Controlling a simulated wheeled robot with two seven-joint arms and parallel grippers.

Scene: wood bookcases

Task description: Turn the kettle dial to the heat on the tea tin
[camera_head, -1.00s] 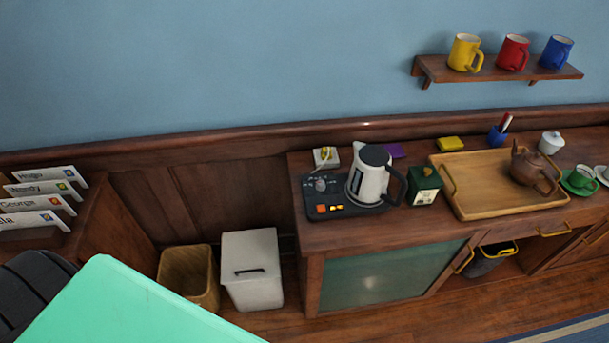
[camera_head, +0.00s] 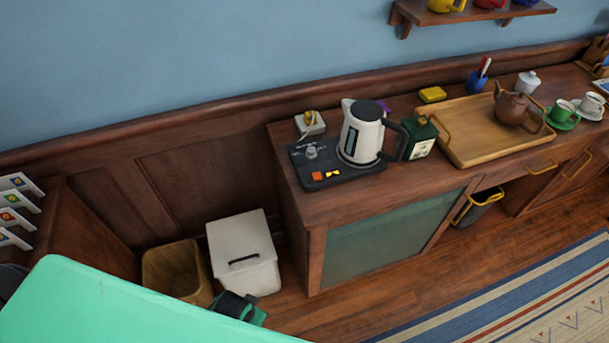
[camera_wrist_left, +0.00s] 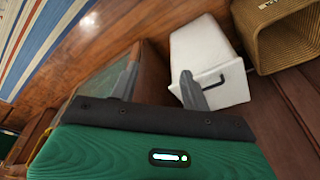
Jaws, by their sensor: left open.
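The white kettle (camera_head: 360,130) with a black lid and handle stands on a black base (camera_head: 345,180) at the left end of the wooden counter. The grey dial (camera_head: 311,152) sits on the base's left part, behind an orange and a yellow control. Its setting is too small to read. The dark green tea tin (camera_head: 421,138) stands right of the kettle; its pale label is unreadable from here. My left gripper (camera_head: 238,305) is low in front of the white bin, well below the counter. In the left wrist view its two fingers (camera_wrist_left: 159,88) are apart and empty.
A white bin (camera_head: 243,255) and a wicker basket (camera_head: 172,270) stand on the floor left of the counter. A wooden tray (camera_head: 470,155) with a brown teapot (camera_head: 513,108) lies right of the tin. A white box (camera_head: 309,123) sits behind the dial.

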